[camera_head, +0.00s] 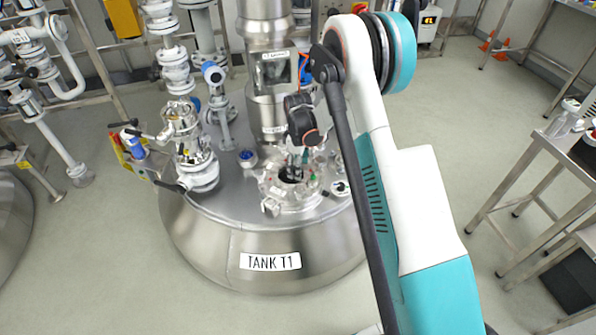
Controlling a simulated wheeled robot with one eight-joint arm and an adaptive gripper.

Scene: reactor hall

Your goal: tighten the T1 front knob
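The steel tank T1 (235,245) stands in the middle, with a "TANK T1" label (270,261) on its front wall. On its top is a round flanged hatch (290,205) with a dark opening and several small fittings around the rim. A small silver fitting (270,207) sits at the rim's front left; it may be the front knob, but I cannot be sure. My gripper (296,160) hangs over the back part of the hatch, below the black wrist. Its fingers are small and partly merge with the hatch fittings, so their opening and any contact are unclear.
A white valve assembly (190,150) rises from the tank's left side. A steel column (265,80) stands behind the hatch. A blue-topped fitting (247,158) is left of the hatch. A steel table (560,145) is at the right. The floor in front is clear.

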